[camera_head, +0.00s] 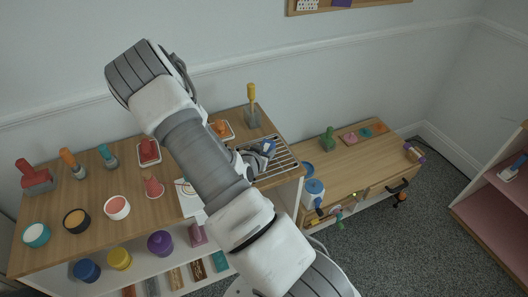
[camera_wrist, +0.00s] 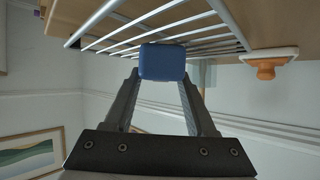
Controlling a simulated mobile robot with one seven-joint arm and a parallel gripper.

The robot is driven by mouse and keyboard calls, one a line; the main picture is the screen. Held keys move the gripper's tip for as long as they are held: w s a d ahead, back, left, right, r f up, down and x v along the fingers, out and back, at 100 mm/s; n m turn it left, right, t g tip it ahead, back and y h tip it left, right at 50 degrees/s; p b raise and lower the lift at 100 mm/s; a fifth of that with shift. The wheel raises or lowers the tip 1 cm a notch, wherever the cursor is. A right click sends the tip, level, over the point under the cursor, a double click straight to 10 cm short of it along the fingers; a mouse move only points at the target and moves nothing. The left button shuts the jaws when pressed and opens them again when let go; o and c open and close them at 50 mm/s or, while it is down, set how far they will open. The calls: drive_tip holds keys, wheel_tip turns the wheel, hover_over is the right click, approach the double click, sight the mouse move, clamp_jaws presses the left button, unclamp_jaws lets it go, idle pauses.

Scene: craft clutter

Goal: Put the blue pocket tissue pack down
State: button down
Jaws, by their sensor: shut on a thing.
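The blue pocket tissue pack (camera_wrist: 162,61) is held between the fingertips of my gripper (camera_wrist: 161,77) in the wrist view. My gripper (camera_head: 257,156) is at the wire rack (camera_head: 285,167) in the head view, and a small bit of blue (camera_head: 267,146) shows at its tip. The rack's bars (camera_wrist: 122,33) are close to the pack in the wrist view; I cannot tell whether the pack touches them. My arm hides the left part of the rack in the head view.
A yellow-handled tool (camera_head: 251,102) stands behind the rack. An orange stamp on a tray (camera_head: 221,128) is left of it. The rack's right side looks bare.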

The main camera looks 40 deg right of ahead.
drive_tip(key=shift+c, duration=1)
unclamp_jaws()
